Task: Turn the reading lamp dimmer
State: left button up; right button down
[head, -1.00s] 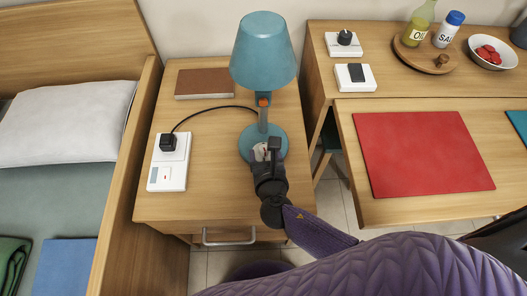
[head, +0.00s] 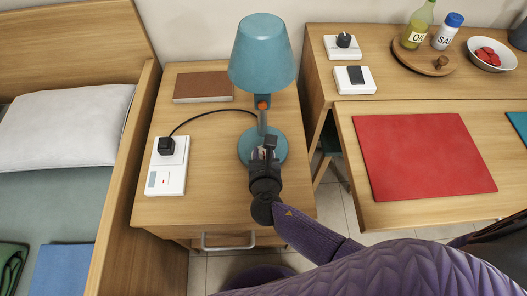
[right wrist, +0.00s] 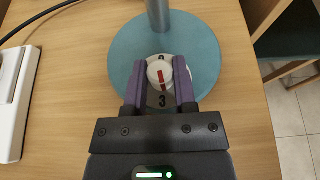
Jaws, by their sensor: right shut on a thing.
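The teal reading lamp (head: 262,55) stands on the wooden bedside table. Its round base (right wrist: 118,60) fills the upper middle of the right wrist view. On the front of the base is the dimmer, a white round knob (right wrist: 159,72) with a red pointer line, over a grey dial plate with a figure 3 (right wrist: 163,100). My right gripper (right wrist: 164,80) has its purple fingers closed on either side of the knob. In the head view my right gripper (head: 266,158) hides the dimmer. My left gripper is not in view.
A white socket strip (head: 167,178) with a black plug (head: 166,146) sits left of the lamp, its cable running to the lamp. A brown book (head: 203,86) lies behind. The bed is at left; a desk with a red mat (head: 420,155) is at right.

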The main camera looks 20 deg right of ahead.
jog(key=shift+a+m+g+h, duration=0.15)
jog(key=shift+m+g+h, duration=0.25)
jog(key=shift+m+h, duration=0.7)
jog(key=shift+h, duration=0.3)
jog(key=shift+c, duration=2)
grip_release()
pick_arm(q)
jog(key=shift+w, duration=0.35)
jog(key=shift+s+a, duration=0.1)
